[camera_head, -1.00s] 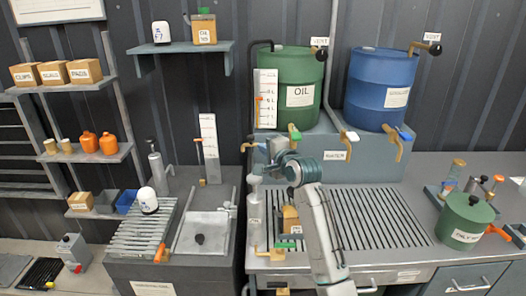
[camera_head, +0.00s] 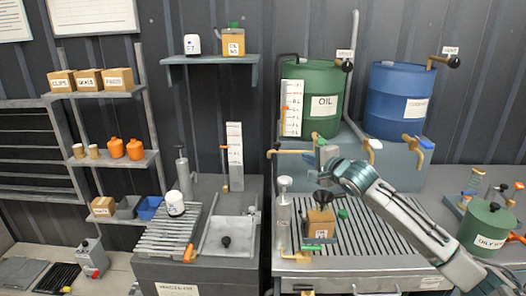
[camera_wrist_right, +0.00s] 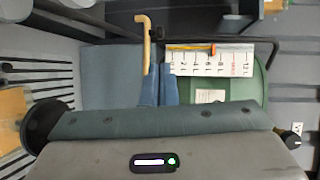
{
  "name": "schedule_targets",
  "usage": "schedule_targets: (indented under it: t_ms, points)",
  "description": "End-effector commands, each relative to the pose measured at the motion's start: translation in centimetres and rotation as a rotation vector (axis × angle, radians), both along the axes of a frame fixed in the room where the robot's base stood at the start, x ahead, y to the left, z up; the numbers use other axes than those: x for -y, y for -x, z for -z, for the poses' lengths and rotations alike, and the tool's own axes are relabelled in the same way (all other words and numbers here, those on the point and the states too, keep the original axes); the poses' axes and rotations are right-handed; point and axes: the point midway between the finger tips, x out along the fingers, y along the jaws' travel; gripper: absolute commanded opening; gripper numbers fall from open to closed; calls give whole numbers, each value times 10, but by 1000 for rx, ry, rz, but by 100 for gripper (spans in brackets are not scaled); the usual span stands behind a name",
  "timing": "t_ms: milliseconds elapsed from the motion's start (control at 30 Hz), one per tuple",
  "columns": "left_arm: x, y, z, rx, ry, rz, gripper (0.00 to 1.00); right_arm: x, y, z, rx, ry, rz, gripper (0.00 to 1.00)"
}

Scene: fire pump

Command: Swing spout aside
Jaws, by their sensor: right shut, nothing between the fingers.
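A thin brass spout (camera_head: 286,152) runs out to the left below the green oil drum (camera_head: 325,108); it also shows as a brass bar with a hooked end in the right wrist view (camera_wrist_right: 147,45). My right gripper (camera_head: 321,155) is just right of the spout, in front of the drum's stand. In the wrist view its blue fingers (camera_wrist_right: 159,86) are together and empty, just right of the bar; I cannot tell whether they touch it. My left gripper is not in view.
A black funnel (camera_head: 323,197) sits on an orange-brown can (camera_head: 320,222) on the slatted tray, beside a grey pump cylinder (camera_head: 283,212). A blue drum (camera_head: 398,100) with a brass tap stands to the right. A green container (camera_head: 488,227) stands at the right edge.

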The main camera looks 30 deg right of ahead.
Motion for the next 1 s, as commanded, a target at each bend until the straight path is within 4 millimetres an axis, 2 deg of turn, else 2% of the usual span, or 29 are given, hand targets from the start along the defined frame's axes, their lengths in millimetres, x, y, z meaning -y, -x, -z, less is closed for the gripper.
schedule_targets:
  t_ms: [167, 367, 567, 1000]
  points:
    - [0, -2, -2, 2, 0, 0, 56, 3, -1, -2, -1, -1, 0, 0]
    - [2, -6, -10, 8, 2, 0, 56, 3, -17, -1, 1, -5, 2, 0]
    - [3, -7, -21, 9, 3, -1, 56, 3, -44, 3, 0, -7, 1, 0]
    - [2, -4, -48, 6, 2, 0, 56, 5, -116, 15, -2, -3, 1, 0]
